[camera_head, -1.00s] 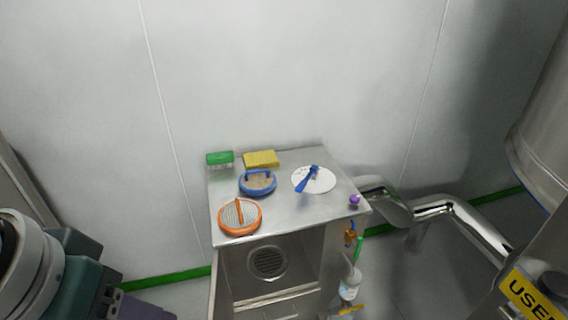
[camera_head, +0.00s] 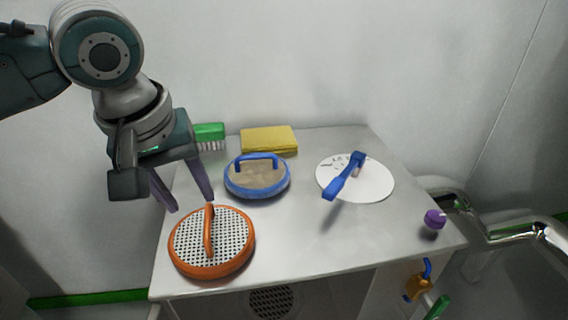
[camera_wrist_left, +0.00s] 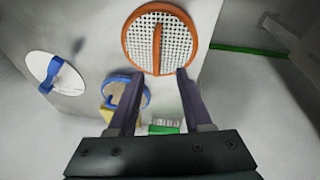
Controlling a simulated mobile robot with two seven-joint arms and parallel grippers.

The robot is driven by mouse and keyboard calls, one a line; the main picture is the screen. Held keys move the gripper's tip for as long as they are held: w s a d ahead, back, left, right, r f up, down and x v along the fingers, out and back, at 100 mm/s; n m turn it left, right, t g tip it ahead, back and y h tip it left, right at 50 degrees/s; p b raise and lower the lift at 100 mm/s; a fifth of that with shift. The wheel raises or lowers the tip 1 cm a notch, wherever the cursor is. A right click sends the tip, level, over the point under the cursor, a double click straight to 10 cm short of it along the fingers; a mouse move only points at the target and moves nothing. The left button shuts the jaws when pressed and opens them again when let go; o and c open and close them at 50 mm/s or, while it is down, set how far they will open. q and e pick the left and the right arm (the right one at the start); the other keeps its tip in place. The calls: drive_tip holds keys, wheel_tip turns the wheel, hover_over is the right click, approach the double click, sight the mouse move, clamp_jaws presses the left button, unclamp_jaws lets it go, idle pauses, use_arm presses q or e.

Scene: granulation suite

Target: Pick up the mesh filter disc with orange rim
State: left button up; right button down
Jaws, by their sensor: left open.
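The mesh filter disc with orange rim (camera_head: 232,240) lies flat at the front left of the steel table. It has a white perforated face and an orange bar handle across it. It also shows in the left wrist view (camera_wrist_left: 176,40), beyond the fingertips. My left gripper (camera_head: 192,204) is open and empty, above the table's left edge, just behind and left of the disc. In the left wrist view its two purple fingers (camera_wrist_left: 158,74) are apart, with the disc's handle lined up between them, not held. My right gripper is in neither view.
A blue-rimmed disc (camera_head: 258,188) lies behind the orange one. A green brush (camera_head: 209,131) and a yellow sponge (camera_head: 269,140) are at the back. A white plate (camera_head: 378,184) with a blue-handled tool (camera_head: 343,178) and a purple knob (camera_head: 434,219) are to the right. The table's front middle (camera_head: 310,250) is clear.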

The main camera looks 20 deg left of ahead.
sight(207, 219)
use_arm(q)
drive_tip(key=shift+w+f, duration=0.1)
drive_tip(key=shift+f, duration=0.5)
drive_tip(key=x, duration=0.1)
drive_tip(key=b+x, duration=0.1)
drive_tip(key=x, duration=0.1)
drive_tip(key=b+x, duration=0.1)
drive_tip(key=x, duration=0.1)
drive_tip(key=shift+w+d+f, duration=0.15)
drive_tip(key=shift+d+f, duration=0.05)
drive_tip(key=shift+d, duration=0.2)
clamp_jaws()
idle(0.5)
